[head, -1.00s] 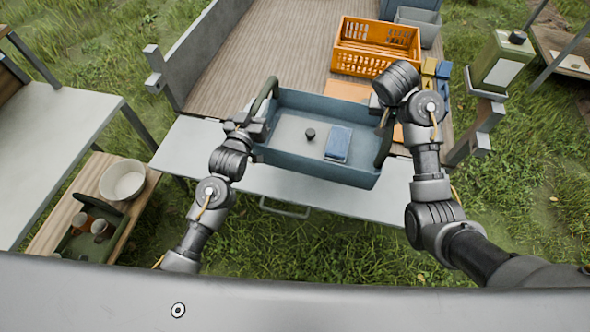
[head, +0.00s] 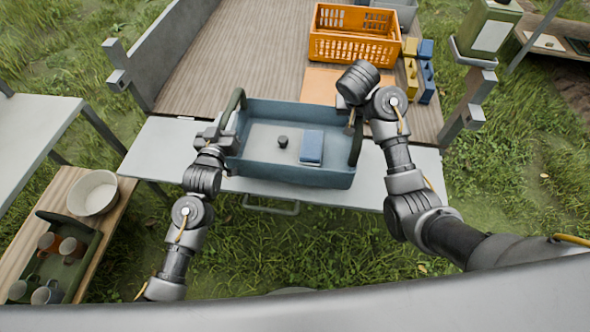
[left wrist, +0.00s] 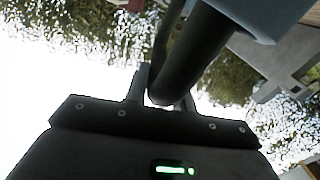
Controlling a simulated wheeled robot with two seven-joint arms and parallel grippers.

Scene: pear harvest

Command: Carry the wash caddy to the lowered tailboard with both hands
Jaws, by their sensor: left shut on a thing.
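The wash caddy is a blue open tray (head: 290,176) with a dark handle at each end. It is over the lowered grey tailboard (head: 400,165); whether it rests on it or hangs just above is unclear. A dark round knob-like item (head: 282,141) and a blue block (head: 312,147) lie inside. My left gripper (head: 222,138) is shut on the left handle (head: 236,104); the left wrist view shows the dark bar between its fingers (left wrist: 163,95). My right gripper (head: 350,118) is at the right handle (head: 356,146); its fingers are mostly hidden behind its wrist.
An orange crate (head: 352,48) stands on the wooden bed behind the caddy, near an orange mat (head: 318,84) and yellow and blue blocks (head: 426,80). A post with a green canister (head: 490,32) is at right. A bench with a white bowl (head: 93,193) is at left.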

